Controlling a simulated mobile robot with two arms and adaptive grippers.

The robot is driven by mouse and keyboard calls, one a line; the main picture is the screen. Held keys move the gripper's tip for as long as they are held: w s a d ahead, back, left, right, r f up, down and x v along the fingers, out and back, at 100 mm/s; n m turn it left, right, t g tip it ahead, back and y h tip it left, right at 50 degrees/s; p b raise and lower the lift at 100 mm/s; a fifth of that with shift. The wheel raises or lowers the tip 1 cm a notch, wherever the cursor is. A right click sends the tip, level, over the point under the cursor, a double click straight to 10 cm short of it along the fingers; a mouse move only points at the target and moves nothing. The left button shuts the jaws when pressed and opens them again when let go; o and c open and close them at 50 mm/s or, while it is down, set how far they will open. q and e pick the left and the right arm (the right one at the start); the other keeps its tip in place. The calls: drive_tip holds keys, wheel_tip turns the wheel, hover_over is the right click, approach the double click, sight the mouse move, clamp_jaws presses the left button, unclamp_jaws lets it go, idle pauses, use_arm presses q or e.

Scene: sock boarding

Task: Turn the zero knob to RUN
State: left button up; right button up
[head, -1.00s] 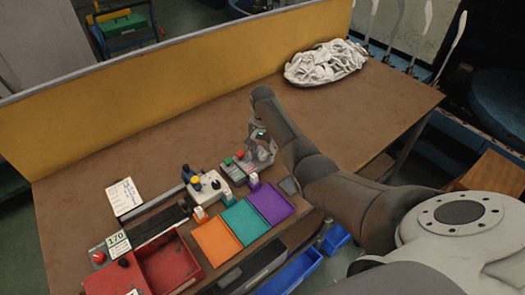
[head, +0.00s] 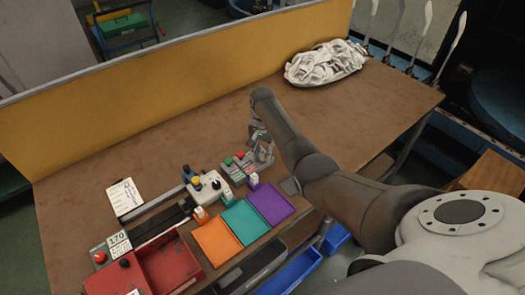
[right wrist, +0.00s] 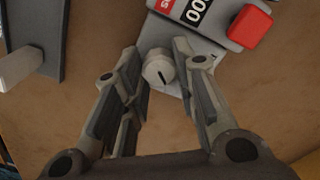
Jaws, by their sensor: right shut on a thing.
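The zero knob (right wrist: 159,72) is a small round pale knob with a dark pointer line, on a light plate beside the counter box in the right wrist view. My right gripper (right wrist: 158,56) has one finger on each side of the knob and is shut on it. The pointer's label cannot be read. In the head view my right gripper (head: 263,153) is at the right end of the counter box (head: 238,167), and the knob is hidden there. My left gripper is not in view.
The counter box carries a red button (right wrist: 250,26) close to the right finger. Orange (head: 216,242), teal (head: 246,221) and purple (head: 270,203) trays lie in front. A pile of white socks (head: 325,63) lies at the back right. The brown table (head: 150,140) is clear behind the box.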

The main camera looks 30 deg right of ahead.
drive_tip(key=n+p, duration=0.1)
drive_tip(key=n, duration=0.2)
drive_tip(key=shift+r+p, duration=0.15)
drive_tip(key=shift+p, duration=0.15)
drive_tip(key=n+p, duration=0.1)
drive_tip(key=n, duration=0.3)
drive_tip(key=shift+n, duration=0.3)
drive_tip(key=n+p, duration=0.1)
drive_tip(key=n, duration=0.3)
drive_tip(key=shift+w, duration=0.1)
drive_tip(key=shift+n, duration=2.8)
drive_tip(key=o, duration=1)
drive_tip(key=shift+a, duration=0.1)
drive_tip(key=shift+o, duration=0.2)
